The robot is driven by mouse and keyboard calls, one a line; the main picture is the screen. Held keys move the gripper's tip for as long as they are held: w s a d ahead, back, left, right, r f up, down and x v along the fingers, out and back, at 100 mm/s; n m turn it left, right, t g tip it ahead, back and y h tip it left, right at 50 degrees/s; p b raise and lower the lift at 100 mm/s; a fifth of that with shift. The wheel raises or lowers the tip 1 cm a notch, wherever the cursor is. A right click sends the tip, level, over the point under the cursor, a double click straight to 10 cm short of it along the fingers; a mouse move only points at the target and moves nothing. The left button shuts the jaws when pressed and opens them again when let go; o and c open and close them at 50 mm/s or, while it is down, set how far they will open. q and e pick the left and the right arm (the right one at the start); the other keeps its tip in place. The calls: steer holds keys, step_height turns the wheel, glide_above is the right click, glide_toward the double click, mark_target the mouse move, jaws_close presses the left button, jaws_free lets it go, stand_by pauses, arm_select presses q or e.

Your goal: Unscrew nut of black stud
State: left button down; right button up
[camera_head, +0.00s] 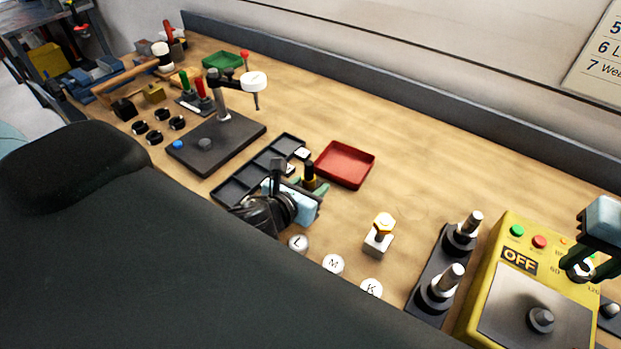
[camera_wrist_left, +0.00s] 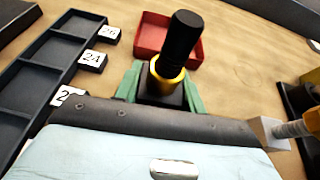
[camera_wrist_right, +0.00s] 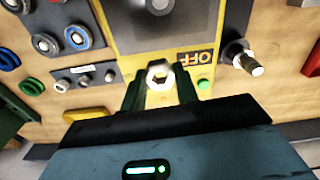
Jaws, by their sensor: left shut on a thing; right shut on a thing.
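The black stud (camera_head: 308,172) stands upright, with a gold collar (camera_wrist_left: 167,75) around its lower part and a dark block beneath. It also shows in the left wrist view (camera_wrist_left: 181,38). My left gripper (camera_wrist_left: 160,90) is shut on the stud's dark block, a green finger on each side. No separate nut shows on the stud's black upper part. My right gripper (camera_head: 583,273) is over the yellow control box, far to the right of the stud.
A red tray (camera_head: 346,163) lies just behind the stud, and a dark compartment tray (camera_head: 235,190) beside it to the left. The yellow control box (camera_head: 500,255) reads OFF. Table behind the red tray is clear.

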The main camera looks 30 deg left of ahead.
arm_select(q)
steer(key=shift+f, duration=1.3)
arm_select(e)
steer(key=shift+f, duration=0.55)
arm_select(q)
steer(key=c, duration=0.8)
jaws_free()
steer(key=shift+o, duration=0.2)
steer(key=shift+f, duration=0.15)
